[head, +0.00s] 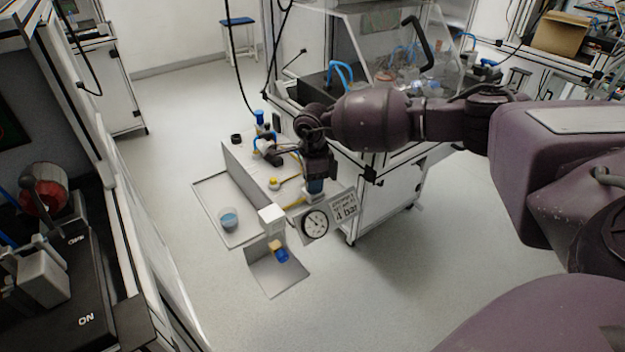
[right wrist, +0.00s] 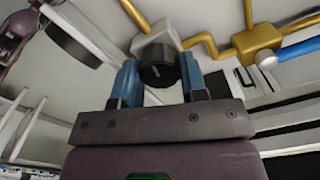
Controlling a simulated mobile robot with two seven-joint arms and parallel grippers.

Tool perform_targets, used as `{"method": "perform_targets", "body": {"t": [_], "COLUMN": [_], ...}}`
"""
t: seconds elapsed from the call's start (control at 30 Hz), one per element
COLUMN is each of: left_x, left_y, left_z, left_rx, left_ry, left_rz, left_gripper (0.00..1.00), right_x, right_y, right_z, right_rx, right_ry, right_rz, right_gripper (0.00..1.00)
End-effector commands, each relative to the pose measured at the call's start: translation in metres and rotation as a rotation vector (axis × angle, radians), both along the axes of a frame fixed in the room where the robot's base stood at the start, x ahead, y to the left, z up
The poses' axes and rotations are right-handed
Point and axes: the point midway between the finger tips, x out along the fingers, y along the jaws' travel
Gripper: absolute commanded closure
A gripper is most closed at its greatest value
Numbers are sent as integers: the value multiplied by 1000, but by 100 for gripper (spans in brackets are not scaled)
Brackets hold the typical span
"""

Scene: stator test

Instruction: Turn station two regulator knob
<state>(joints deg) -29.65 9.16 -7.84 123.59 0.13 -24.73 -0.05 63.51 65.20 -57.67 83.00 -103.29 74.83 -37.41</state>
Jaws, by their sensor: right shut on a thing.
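In the right wrist view, the black regulator knob (right wrist: 158,66) with a light mark on its face sits on a pale block (right wrist: 155,36) between brass pipes. My right gripper (right wrist: 159,78) has one blue finger on each side of the knob and is shut on it. In the head view my right gripper (head: 316,186) reaches in from the right and points down at the panel, and the knob is hidden there. Just below it are a round white gauge (head: 315,224) and a sign (head: 344,206) reading "4 bar". My left gripper is not in view.
A grey tray (head: 205,192) holds a cup of blue liquid (head: 228,220) left of the station. A white block (head: 271,216) and a small bin (head: 272,283) are in front. A clear-hooded cabinet (head: 380,40) stands behind my right arm. A black ON/OFF unit (head: 85,290) is at left.

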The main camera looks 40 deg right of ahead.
Motion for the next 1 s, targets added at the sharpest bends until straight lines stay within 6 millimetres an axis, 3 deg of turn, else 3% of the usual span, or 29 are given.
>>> {"method": "perform_targets", "body": {"t": [0.33, 0.37, 0.53, 0.83, 1.0], "left_x": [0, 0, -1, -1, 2], "left_y": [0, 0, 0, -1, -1], "left_z": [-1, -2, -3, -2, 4], "left_rx": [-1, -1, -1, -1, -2], "left_ry": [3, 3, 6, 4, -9], "left_rz": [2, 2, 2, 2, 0], "left_gripper": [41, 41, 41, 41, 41], "right_x": [0, 0, 0, 0, 1], "right_y": [0, 0, 0, 0, 0], "right_z": [0, 0, 0, 2, 21], "right_rx": [1, 1, 1, 1, 0], "right_ry": [-1, -1, -1, -1, -5], "right_rz": [3, 3, 2, 2, 3], "right_gripper": [84, 59, 35, 35, 35]}}
